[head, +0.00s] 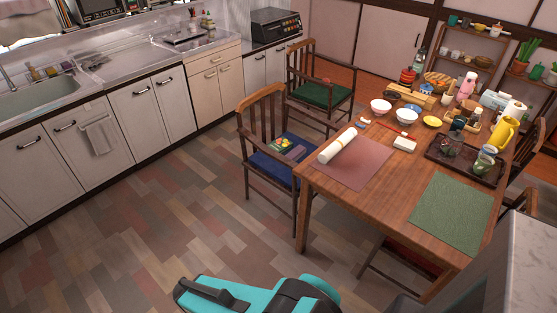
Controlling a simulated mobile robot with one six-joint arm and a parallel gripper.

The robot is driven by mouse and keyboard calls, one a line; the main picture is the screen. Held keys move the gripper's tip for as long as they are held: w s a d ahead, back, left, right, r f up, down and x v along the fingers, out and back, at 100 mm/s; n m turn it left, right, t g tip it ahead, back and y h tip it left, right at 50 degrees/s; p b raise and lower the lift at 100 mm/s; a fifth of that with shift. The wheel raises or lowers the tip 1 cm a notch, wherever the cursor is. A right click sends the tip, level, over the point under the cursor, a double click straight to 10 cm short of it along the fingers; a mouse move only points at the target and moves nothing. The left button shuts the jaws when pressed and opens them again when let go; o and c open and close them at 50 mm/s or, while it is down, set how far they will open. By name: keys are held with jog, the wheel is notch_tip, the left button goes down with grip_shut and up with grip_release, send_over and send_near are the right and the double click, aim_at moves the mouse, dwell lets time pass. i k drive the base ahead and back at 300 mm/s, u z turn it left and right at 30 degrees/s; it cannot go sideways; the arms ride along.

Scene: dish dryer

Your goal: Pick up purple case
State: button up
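A small dull purple, box-like item (293,153) lies on the blue seat of the chair (262,168) at the table's left side. It may be the purple case, but it is too small to tell. A small cluster of green, yellow and red things (280,144) lies right beside it. Teal and black parts of my own arm show at the bottom edge, far from the chair across open floor. My gripper's fingers do not show.
A wooden table (400,222) at right bears a white roll (343,143), a pink mat (357,168), a green mat (450,213), bowls and a dark tray (450,165). A second chair (320,92) stands behind. Counters line the left. The plank floor (170,220) is clear.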

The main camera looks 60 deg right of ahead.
aim_at(297, 152)
jog(key=z, duration=0.35)
jog(key=k, duration=0.15)
jog(key=u, duration=1.7)
jog(key=k, duration=1.3)
jog(key=z, duration=0.35)
jog(key=i, duration=0.5)
jog(key=z, duration=0.7)
jog(key=i, duration=1.2)
jog(key=z, duration=0.05)
